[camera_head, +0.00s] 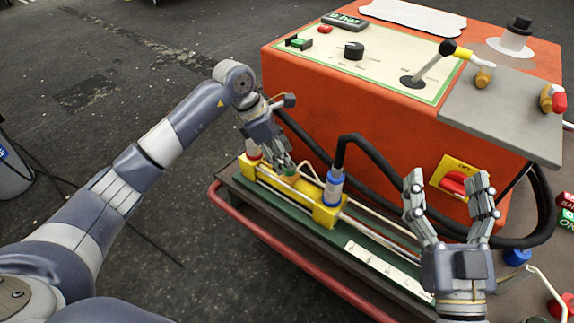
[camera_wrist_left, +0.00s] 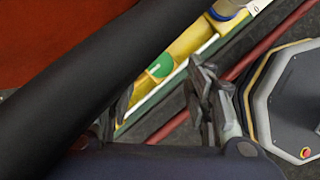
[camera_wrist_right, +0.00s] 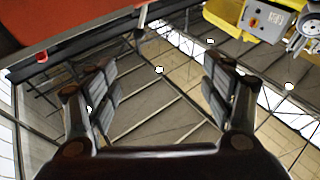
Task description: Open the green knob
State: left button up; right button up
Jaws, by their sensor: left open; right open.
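In the head view the yellow body (camera_head: 325,212) lies on the green-topped bench, and my left gripper mostly covers the knob. My left gripper (camera_head: 284,163) is open, its fingers pointing down close over the knob; whether they touch it I cannot tell. In the left wrist view one finger of my left gripper (camera_wrist_left: 160,92) is right of the knob. My right gripper (camera_head: 448,182) is open and empty, fingers up, before the orange box.
A thick black hose (camera_head: 385,188) runs beside the cylinder and fills much of the left wrist view. The orange control box (camera_head: 340,110) stands behind, with a red switch (camera_head: 454,183) on its front. A red rail (camera_head: 270,240) edges the bench.

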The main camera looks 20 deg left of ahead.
pick_arm(q)
jog(key=shift+b+x, duration=0.35)
jog(key=shift+x, duration=1.4)
pick_arm(e)
jog(key=shift+s+r+t+y, duration=0.1)
jog(key=shift+s+r+t, duration=0.3)
jog(key=shift+r, duration=0.25)
jog(key=shift+s+r+t+y, duration=0.1)
jog(key=shift+s+r+t, duration=0.25)
jog(key=shift+r+t, duration=0.3)
jog(key=shift+s+r+t+y, duration=0.1)
jog(key=shift+s+r+t, duration=0.25)
jog(key=shift+r, duration=0.35)
pick_arm(q)
jog(key=c, duration=1)
